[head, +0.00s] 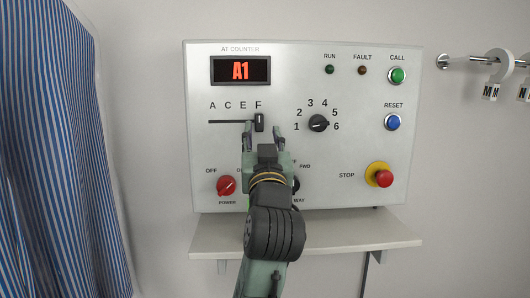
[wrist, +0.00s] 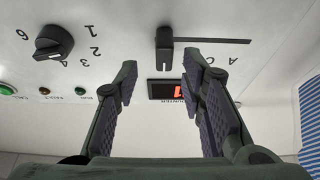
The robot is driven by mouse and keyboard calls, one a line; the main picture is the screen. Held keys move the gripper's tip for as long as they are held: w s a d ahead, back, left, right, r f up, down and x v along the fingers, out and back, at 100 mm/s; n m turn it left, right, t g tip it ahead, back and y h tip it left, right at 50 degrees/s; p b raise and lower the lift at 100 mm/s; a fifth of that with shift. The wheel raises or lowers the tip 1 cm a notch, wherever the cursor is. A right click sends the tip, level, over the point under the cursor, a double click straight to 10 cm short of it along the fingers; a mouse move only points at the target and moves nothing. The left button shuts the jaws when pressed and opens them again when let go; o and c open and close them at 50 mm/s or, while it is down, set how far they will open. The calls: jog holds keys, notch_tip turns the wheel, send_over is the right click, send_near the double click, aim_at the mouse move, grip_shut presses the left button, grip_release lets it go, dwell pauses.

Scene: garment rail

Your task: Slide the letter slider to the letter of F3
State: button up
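The letter slider's black handle (head: 259,122) stands at the right end of its slot, under the letter F. It also shows in the wrist view (wrist: 164,45), where the panel appears upside down. The slot (head: 225,122) runs left from the handle under A, C and E. My gripper (head: 262,132) is open in front of the panel, just below the handle in the head view. In the wrist view its fingers (wrist: 160,68) lie either side of the handle's line, with the handle beyond the tips. No contact shows. The red display (head: 240,70) reads A1.
The black number knob (head: 318,123), with numbers 1 to 6, is right of the slider. A red power knob (head: 226,186), a red stop button (head: 382,177) and a blue reset button (head: 393,122) surround it. A shelf (head: 360,233) juts out below. Striped cloth (head: 50,150) hangs left.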

jog(key=v, duration=0.7)
